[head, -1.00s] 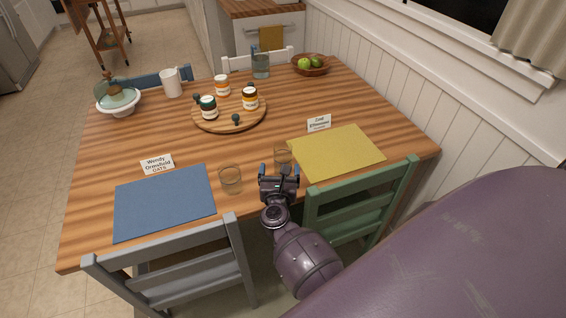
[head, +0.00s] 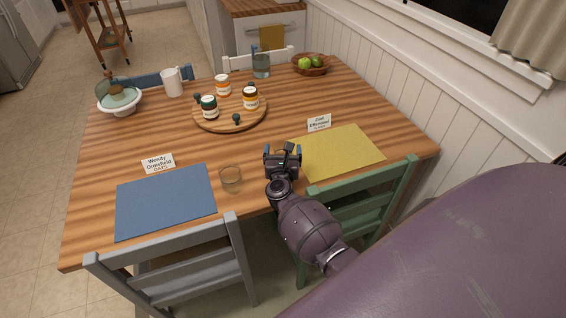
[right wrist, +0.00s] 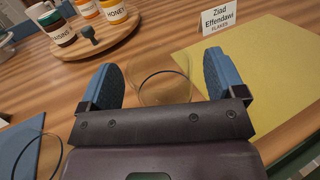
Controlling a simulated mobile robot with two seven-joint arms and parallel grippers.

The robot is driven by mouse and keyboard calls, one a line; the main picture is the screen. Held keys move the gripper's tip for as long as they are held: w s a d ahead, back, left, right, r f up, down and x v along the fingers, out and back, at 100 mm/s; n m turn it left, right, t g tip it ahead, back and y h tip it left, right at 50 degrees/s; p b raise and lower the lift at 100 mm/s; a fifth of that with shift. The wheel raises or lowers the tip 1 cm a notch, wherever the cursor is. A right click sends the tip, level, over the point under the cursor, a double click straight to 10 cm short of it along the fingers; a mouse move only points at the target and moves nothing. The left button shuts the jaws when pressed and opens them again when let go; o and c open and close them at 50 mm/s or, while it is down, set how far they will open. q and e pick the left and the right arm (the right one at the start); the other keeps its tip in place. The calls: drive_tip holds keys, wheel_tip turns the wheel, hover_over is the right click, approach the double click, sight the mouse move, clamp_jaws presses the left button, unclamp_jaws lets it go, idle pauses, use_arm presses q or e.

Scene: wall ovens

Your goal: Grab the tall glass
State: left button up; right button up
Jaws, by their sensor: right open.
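My right gripper (head: 283,151) is open over the near edge of the table, between the two placemats. In the right wrist view, a clear glass (right wrist: 166,88) shows between the two blue fingers of my gripper (right wrist: 162,76), with a gap on each side. In the head view my gripper mostly hides this glass. A second clear glass (head: 231,180) stands to the left, beside the blue placemat; its rim also shows at the lower left of the wrist view. A bluish glass vessel (head: 261,66) stands at the far end of the table. My left gripper is out of view.
A yellow placemat (head: 340,150) and name card (head: 319,122) lie right of my gripper. A blue placemat (head: 165,201) lies left. A round wooden board (head: 230,121) with several jars is farther back. Green (head: 350,208) and grey (head: 185,262) chairs stand at the near edge.

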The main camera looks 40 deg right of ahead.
drive_tip(key=c, duration=1.4)
drive_tip(key=shift+r, duration=0.1)
